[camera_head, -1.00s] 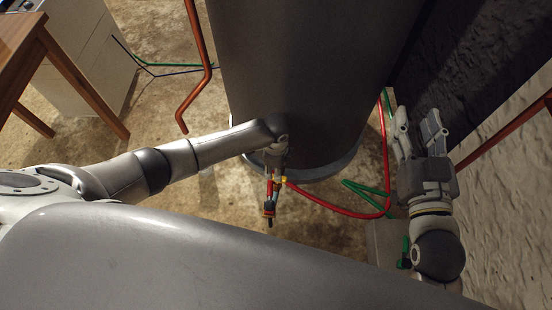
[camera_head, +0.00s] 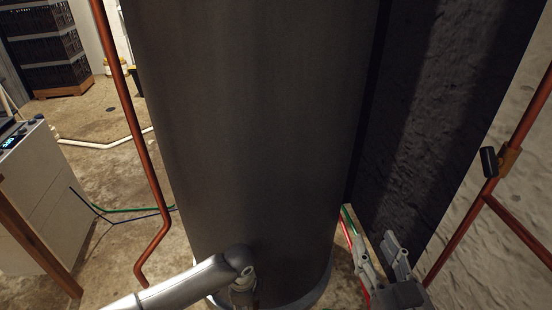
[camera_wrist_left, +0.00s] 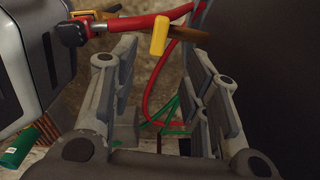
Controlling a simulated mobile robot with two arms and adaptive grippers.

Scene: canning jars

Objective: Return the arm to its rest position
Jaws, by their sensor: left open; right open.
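My left arm reaches in from the lower left of the head view, its wrist in front of the large dark tank (camera_head: 250,120). Its gripper is cut off or hidden there. In the left wrist view the left gripper (camera_wrist_left: 165,75) has its fingers wide apart with nothing between the pads. A red hose (camera_wrist_left: 155,85) and a yellow valve handle (camera_wrist_left: 160,35) show beyond the fingers. My right gripper (camera_head: 377,242) is at the lower right of the head view, its fingers pointing up and apart, empty, beside the wall.
A copper pipe (camera_head: 135,130) runs down left of the tank. Another copper pipe (camera_head: 505,155) with a dark valve handle (camera_head: 488,161) is on the right wall. A white appliance (camera_head: 35,195) stands at left. Stacked dark crates (camera_head: 50,50) stand far back.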

